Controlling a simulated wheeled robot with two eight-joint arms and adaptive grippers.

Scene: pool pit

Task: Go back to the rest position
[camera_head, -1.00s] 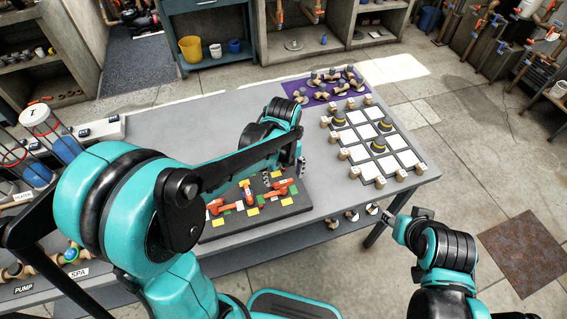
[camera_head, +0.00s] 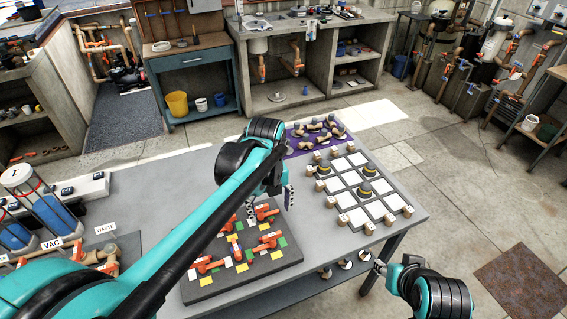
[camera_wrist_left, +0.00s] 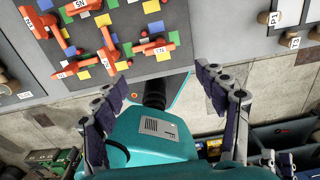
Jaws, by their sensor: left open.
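My left arm reaches over the grey table (camera_head: 190,165) from the left in the head view. My left gripper (camera_head: 270,203) hangs above the table between the valve board and the white-square board, partly hidden by its wrist. In the left wrist view its two fingers (camera_wrist_left: 165,98) are spread wide with nothing between them. My right gripper (camera_head: 378,268) is beyond the table's right front edge, small and seen from the side; I cannot make out its jaws.
A dark board (camera_head: 215,287) with orange valves and coloured squares lies at the table's front. A board of white squares (camera_head: 347,205) with labelled blocks is at the right. A purple mat (camera_head: 296,150) with fittings lies behind. Open floor (camera_head: 450,190) is at the right.

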